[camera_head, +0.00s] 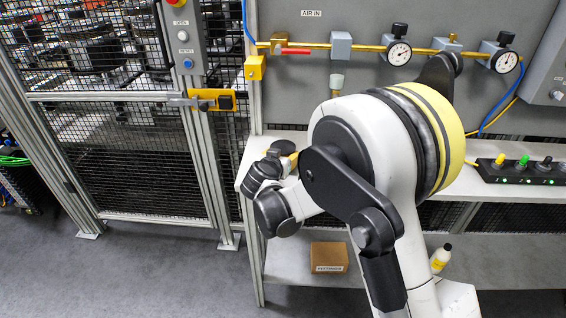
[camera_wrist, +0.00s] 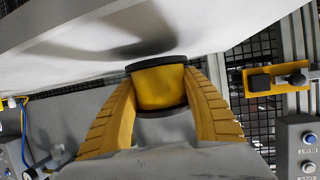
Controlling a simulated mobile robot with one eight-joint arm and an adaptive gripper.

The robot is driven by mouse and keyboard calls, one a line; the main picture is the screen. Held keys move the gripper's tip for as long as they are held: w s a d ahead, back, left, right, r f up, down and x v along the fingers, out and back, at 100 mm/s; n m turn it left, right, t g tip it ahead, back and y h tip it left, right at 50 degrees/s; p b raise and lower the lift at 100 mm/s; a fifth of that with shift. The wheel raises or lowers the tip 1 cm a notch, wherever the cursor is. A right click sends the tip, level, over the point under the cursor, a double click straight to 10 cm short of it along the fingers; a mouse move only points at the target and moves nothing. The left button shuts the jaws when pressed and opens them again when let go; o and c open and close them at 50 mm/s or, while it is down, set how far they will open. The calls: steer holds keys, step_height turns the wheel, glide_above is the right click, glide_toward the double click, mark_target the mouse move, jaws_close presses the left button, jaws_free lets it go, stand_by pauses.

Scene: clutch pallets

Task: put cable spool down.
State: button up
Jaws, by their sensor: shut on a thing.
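The cable spool (camera_wrist: 158,88) shows in the wrist view as a yellow drum with black rims. My gripper (camera_wrist: 163,78) has its two yellow fingers closed on either side of it. A pale surface, apparently the bench top (camera_wrist: 60,45), fills the upper part of this upside-down view, with a dark shadow close to the spool. I cannot tell whether the spool touches it. In the head view, my arm's end is over the left part of the white bench (camera_head: 485,184). Only a small yellow patch shows there, and the spool cannot be made out clearly.
A switch strip (camera_head: 519,170) lies on the bench at right. Gauges (camera_head: 398,52) and a yellow pipe line the back panel. A mesh fence (camera_head: 130,150) stands at left.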

steer(key=shift+f, duration=0.75)
steer(key=shift+f, duration=0.15)
steer(key=o, duration=1.4)
